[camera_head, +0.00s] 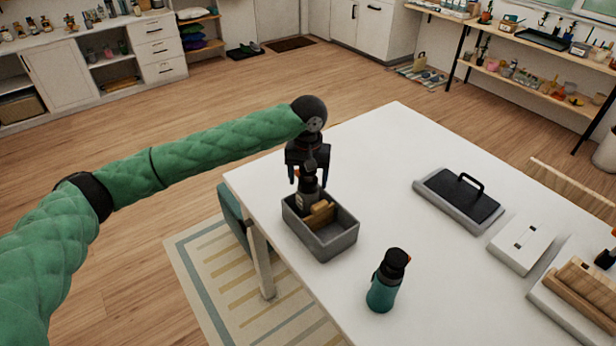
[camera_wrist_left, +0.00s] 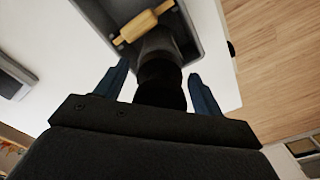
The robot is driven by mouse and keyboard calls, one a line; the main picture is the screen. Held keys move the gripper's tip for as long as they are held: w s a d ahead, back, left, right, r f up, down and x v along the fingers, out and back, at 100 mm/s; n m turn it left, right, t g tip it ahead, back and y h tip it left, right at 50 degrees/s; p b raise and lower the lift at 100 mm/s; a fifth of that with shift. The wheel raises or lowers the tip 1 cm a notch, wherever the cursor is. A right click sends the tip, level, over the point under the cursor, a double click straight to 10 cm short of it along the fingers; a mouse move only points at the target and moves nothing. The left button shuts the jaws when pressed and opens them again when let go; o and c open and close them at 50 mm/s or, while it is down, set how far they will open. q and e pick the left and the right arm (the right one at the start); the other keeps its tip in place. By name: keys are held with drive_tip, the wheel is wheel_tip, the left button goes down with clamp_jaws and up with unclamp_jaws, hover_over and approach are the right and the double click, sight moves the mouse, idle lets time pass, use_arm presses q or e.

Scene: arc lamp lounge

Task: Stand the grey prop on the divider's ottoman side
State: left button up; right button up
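A grey bottle with a black top (camera_head: 306,200), which looks like the grey prop, stands in a grey open box (camera_head: 335,247) on the white table. A yellow-brown wooden piece (camera_head: 320,216) lies beside it in the box. The wrist view shows the bottle's black top (camera_wrist_left: 160,82) between my left gripper's blue fingers, with a gap on each side. My left gripper (camera_head: 308,178) is open and points down over the bottle. I cannot make out a divider or an ottoman for certain. My right gripper is not in view.
A teal bottle with a black top (camera_head: 382,287) stands right of the box. A dark tray with a handle (camera_head: 460,197), a white block (camera_head: 522,244) and a wooden rack (camera_head: 585,292) are farther right. A teal seat-like thing (camera_head: 233,212) is by the table's left edge.

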use_arm(q)
drive_tip(key=shift+r, duration=0.1)
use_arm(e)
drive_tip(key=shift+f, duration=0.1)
use_arm(q)
drive_tip(key=shift+r+b, duration=0.3)
drive_tip(key=shift+b, duration=0.05)
wheel_tip(320, 180, up, 2)
drive_tip(key=shift+r+b, duration=0.2)
drive_tip(key=shift+b, duration=0.4)
wheel_tip(320, 180, up, 8)
drive_tip(key=b, duration=0.2)
drive_tip(key=shift+f+b, duration=0.25)
drive_tip(key=shift+b, duration=0.15)
drive_tip(key=shift+r, duration=0.75)
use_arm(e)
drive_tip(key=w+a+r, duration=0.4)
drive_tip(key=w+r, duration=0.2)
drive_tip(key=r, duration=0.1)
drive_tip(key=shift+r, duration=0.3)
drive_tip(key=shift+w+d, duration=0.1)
